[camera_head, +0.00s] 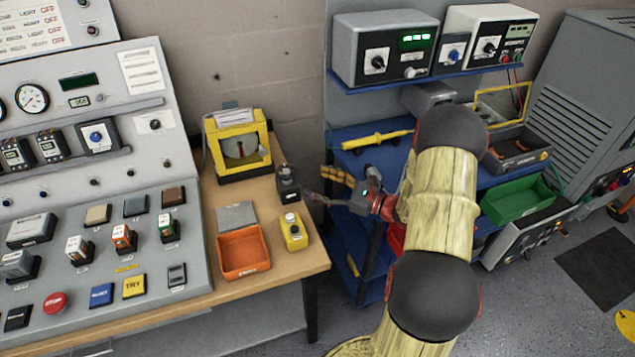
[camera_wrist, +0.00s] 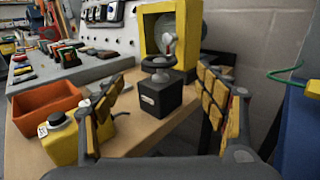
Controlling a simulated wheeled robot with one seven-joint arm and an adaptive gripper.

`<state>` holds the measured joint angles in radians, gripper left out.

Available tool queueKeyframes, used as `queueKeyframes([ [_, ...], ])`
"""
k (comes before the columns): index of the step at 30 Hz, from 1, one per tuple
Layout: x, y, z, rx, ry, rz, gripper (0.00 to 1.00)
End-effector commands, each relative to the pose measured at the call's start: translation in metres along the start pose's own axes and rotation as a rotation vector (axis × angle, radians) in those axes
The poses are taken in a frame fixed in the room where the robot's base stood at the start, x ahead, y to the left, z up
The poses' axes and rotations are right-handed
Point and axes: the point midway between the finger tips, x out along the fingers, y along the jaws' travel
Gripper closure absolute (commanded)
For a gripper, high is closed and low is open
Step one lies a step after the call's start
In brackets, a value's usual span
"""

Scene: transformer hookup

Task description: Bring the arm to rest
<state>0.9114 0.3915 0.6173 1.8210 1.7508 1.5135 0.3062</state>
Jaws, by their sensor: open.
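My gripper (camera_head: 326,187) is in front of the blue shelf's left side, just right of the wooden bench's right edge. It points left, toward a small black post (camera_head: 288,184) on the bench. In the wrist view my gripper (camera_wrist: 163,106) has its two yellow-padded fingers spread wide. Nothing is between the finger pads; the black post (camera_wrist: 160,97) shows beyond them, apart from both. My arm runs from the bottom of the head view up to the gripper, bent at a dark joint.
The bench holds an orange bin (camera_head: 243,252), a yellow button box (camera_head: 294,232) and a yellow-framed device (camera_head: 237,145). A blue shelf (camera_head: 372,160) stands behind my arm, with a yellow tool (camera_head: 376,139) on it. A green bin (camera_head: 517,198) sits right of my arm. Open floor lies at lower right.

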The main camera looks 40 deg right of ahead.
Motion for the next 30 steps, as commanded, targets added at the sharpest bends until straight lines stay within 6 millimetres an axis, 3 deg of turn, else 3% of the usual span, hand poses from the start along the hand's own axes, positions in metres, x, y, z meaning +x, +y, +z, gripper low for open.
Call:
queueKeyframes([
  [10,0.001,0.001,0.001,-0.003,0.002,0.004,0.28],
  [14,0.014,0.022,0.015,-0.050,0.026,0.075,0.28],
  [17,0.032,0.064,0.037,-0.144,0.076,0.210,0.28],
  [22,0.048,0.166,0.074,-0.402,0.193,0.523,0.28],
  [27,0.032,0.253,0.096,-0.703,0.300,0.808,0.28],
  [30,0.013,0.291,0.104,-0.900,0.355,0.958,0.28],
])
